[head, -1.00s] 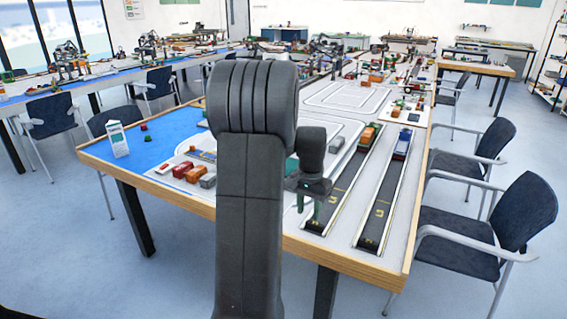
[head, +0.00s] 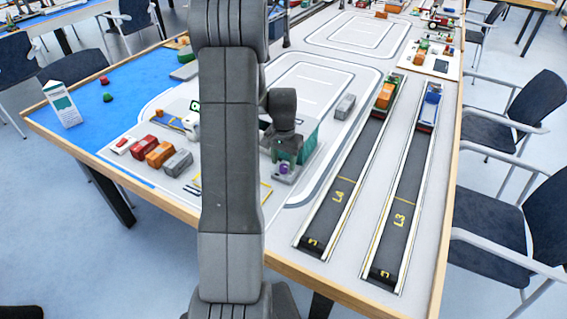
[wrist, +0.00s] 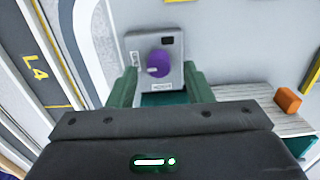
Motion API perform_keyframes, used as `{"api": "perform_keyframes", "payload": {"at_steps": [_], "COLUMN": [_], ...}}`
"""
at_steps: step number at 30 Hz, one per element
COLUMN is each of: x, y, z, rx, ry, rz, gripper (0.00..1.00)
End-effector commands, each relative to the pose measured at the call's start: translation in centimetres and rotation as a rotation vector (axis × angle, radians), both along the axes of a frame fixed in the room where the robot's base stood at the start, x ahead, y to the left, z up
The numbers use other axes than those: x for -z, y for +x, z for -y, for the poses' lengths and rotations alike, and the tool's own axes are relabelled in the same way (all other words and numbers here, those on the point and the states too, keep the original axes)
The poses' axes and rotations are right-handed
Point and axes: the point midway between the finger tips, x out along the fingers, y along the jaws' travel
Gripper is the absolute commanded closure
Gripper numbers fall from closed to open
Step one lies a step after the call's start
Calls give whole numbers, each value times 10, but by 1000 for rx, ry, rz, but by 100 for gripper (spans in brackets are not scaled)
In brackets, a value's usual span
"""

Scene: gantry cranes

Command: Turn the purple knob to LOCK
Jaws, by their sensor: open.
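The purple knob (wrist: 158,64) sits on a grey box (wrist: 174,45) in the wrist view. A white mark shows on its left side. Small labels lie left of and below the knob, too small to read surely. My gripper (wrist: 161,72) has its two green fingers apart, one on each side of the knob in this view, with nothing between them; contact cannot be told. In the head view the knob (head: 284,168) shows just below my gripper (head: 286,152), and the grey box (head: 287,178) is partly hidden by my arm.
Two dark lanes, L4 (head: 343,190) and L3 (head: 403,210), run right of the box with toy trucks at their far ends. An orange block (wrist: 288,100) lies right of my gripper. Chairs stand right of the table.

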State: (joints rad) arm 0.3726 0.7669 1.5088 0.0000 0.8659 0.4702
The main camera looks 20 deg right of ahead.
Motion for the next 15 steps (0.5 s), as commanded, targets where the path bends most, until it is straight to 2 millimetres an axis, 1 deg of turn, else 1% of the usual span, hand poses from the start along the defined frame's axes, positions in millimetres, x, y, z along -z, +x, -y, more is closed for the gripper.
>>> {"api": "perform_keyframes", "payload": {"at_steps": [1,3,6,14,15], "x": [6,12,16,17,17], "y": [0,0,0,0,0], "z": [0,0,0,0,0], "rx": [0,0,0,0,0], "ry": [1,0,1,0,0], "rz": [-2,-1,-1,0,0], "gripper": [54,54,54,54,58]}}
